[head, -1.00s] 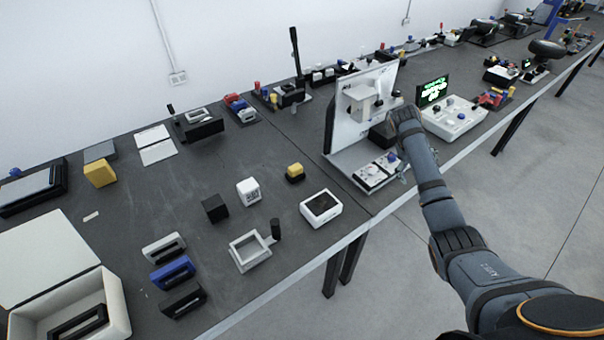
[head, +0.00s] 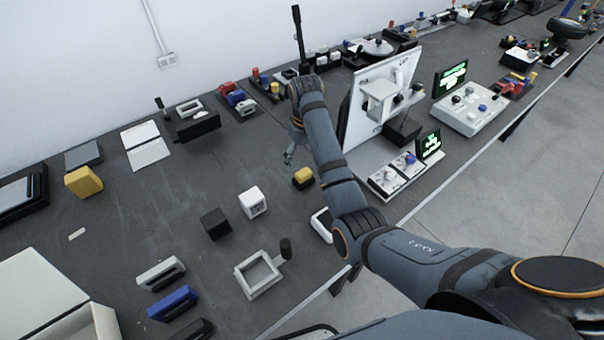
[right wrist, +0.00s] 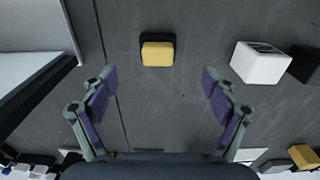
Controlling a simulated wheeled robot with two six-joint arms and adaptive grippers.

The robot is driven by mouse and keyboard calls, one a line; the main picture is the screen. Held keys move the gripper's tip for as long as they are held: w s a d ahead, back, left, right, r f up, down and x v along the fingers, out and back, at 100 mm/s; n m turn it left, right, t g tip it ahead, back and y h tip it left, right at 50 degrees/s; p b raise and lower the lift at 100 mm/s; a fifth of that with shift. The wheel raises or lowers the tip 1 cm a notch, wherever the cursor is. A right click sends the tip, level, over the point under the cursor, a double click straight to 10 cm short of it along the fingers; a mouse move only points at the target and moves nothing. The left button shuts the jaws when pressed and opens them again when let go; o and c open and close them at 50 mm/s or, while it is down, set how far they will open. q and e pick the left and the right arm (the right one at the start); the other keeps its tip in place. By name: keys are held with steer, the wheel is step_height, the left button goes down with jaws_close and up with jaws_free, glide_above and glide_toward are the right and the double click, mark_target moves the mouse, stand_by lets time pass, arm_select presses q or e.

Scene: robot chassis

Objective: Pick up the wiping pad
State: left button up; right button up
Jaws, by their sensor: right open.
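A small yellow pad on a black base (head: 303,176) lies on the dark table, left of the upright white panel; I take it to be the wiping pad. In the right wrist view the pad (right wrist: 157,54) lies ahead of the fingertips, about midway between them. My right gripper (head: 291,156) is beside the pad in the head view, partly hidden by its own arm. In the right wrist view my right gripper (right wrist: 158,82) is open, its two fingers wide apart with nothing between them. My left gripper is not in view.
A white cube (head: 252,201) and a black cube (head: 215,223) stand left of the pad. The white panel (head: 372,105) rises to its right. A larger yellow block (head: 83,182) lies far left. A grey frame (head: 257,276) lies nearer. The table left of the gripper is mostly clear.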

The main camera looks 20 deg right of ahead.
mark_target(304, 172)
step_height(304, 172, down, 4)
steer(key=b, duration=0.2)
steer(key=shift+r+b, duration=0.25)
steer(key=shift+b, duration=0.15)
steer(key=shift+w+f+b, duration=0.3)
steer(key=shift+f+b, duration=0.45)
steer(key=shift+f, duration=0.3)
steer(key=f+b, duration=0.3)
steer(key=b, duration=0.1)
steer(key=shift+w+f, duration=0.3)
steer(key=shift+f, duration=0.05)
steer(key=shift+f+p, duration=0.35)
steer(key=shift+p, duration=0.1)
steer(key=shift+f, duration=0.3)
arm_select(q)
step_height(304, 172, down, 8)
arm_select(e)
steer(key=shift+r, duration=0.1)
